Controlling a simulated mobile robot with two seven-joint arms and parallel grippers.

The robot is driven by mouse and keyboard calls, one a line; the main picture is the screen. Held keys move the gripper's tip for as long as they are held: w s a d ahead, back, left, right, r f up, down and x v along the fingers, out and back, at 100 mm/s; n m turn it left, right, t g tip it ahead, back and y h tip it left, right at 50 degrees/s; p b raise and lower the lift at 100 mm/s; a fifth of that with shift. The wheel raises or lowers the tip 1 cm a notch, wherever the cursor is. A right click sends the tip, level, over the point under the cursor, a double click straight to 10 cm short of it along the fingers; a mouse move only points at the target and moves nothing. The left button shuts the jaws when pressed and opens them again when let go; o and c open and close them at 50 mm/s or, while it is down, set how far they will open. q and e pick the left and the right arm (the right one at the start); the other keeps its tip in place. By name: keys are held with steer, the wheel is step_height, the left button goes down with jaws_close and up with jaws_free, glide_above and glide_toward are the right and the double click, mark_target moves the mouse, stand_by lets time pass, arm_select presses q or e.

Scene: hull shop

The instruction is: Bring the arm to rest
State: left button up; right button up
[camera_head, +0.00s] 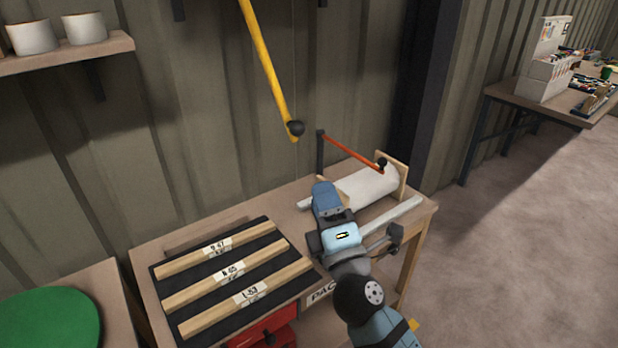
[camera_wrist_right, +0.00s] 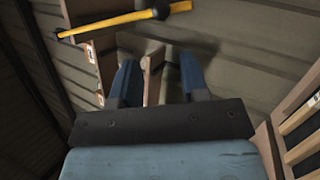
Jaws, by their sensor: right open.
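My right arm comes in from the bottom right in the head view. Its blue right gripper (camera_head: 325,198) is over the back part of the wooden bench (camera_head: 427,212), in front of a white roll. In the right wrist view the two blue fingers of the right gripper (camera_wrist_right: 158,78) stand apart, with nothing held between them. My left gripper is not in view.
A yellow lever (camera_head: 268,75) with a black knob hangs above the bench. A red bar (camera_head: 350,151) reaches over the white roll (camera_head: 366,188). A black tray (camera_head: 165,284) with labelled wooden strips lies left of the gripper. Open floor (camera_head: 520,240) is on the right.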

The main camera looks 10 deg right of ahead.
steer(key=s+d+f+m+g, duration=0.15)
steer(key=f+m, duration=0.25)
steer(key=f, duration=0.4)
steer(key=s+d+f+m+g, duration=0.1)
steer(key=s+f+m+g, duration=0.2)
steer(key=f, duration=0.4)
steer(key=s+d+f+m+g, duration=0.1)
steer(key=s+f+m+g, duration=0.2)
steer(key=f, duration=0.5)
steer(key=s+d+f+m+g+y, duration=0.1)
steer(key=s+f+m+g, duration=0.4)
steer(key=s+f+m, duration=0.6)
arm_select(q)
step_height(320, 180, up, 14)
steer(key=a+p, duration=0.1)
steer(key=p, duration=1.7)
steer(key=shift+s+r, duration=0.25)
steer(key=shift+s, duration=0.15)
arm_select(e)
step_height(320, 180, up, 13)
steer(key=s+d+n, duration=0.1)
steer(key=n, duration=0.2)
steer(key=shift+s+d, duration=0.2)
steer(key=shift+d, duration=0.05)
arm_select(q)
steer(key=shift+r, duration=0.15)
